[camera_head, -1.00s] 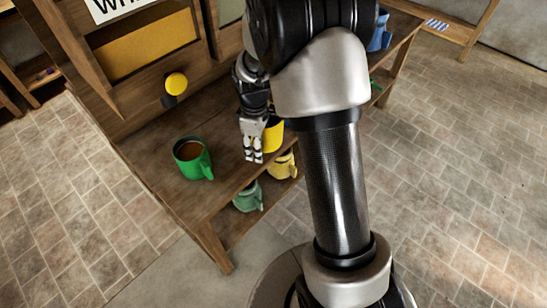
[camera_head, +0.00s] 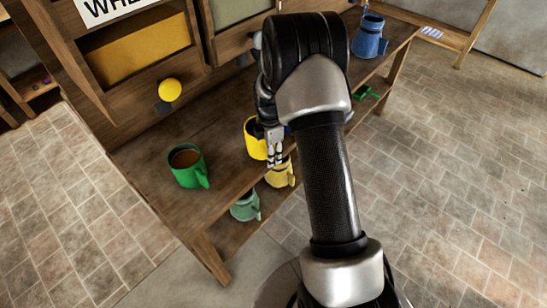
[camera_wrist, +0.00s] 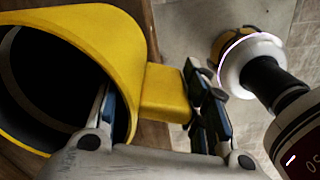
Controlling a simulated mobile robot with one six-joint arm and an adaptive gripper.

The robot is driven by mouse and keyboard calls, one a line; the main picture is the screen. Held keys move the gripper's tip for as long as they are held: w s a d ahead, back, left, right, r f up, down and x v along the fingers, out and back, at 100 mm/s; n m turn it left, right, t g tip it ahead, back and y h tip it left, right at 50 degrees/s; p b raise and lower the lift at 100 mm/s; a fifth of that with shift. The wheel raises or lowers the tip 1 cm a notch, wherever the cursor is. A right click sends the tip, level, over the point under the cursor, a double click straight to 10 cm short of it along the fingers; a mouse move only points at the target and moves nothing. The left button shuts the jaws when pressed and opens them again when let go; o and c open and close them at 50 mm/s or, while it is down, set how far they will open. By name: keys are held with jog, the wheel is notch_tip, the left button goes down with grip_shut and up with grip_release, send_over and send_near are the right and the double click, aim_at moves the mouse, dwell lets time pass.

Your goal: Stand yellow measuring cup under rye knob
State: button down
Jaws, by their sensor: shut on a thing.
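The yellow measuring cup (camera_head: 254,139) is at the front part of the wooden bench, and its open mouth fills the left of the wrist view (camera_wrist: 112,35). My gripper (camera_head: 274,154) is shut on it at the handle side. In the wrist view my gripper (camera_wrist: 155,115) has one finger inside the rim and one beyond the handle. The cup's inside looks dark. I cannot tell whether its base touches the bench. A yellow round knob (camera_head: 170,90) sits below the bin whose cut-off label starts "WHE". No rye label is readable; my arm covers part of the bin front.
A green mug with brown contents (camera_head: 187,168) stands on the bench (camera_head: 222,190) to the left. A green jug (camera_head: 245,206) and a yellow jug (camera_head: 279,174) stand on the lower shelf. A blue jug (camera_head: 370,37) stands at the far right end. Bench space below the yellow knob is clear.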

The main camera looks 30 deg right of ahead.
jog(key=w, duration=0.4)
jog(key=w+b, duration=0.1)
jog(key=w, duration=0.3)
jog(key=w+f+b, duration=0.1)
jog(key=w, duration=0.3)
jog(key=shift+w+d+f, duration=0.1)
jog(key=shift+w+d, duration=0.15)
jog(key=shift+w, duration=0.05)
jog(key=shift+s+f+b, duration=0.1)
jog(key=shift+f+b, duration=0.3)
jog(key=shift+f, duration=0.4)
jog(key=c, duration=0.9)
grip_release()
jog(key=shift+o, duration=0.2)
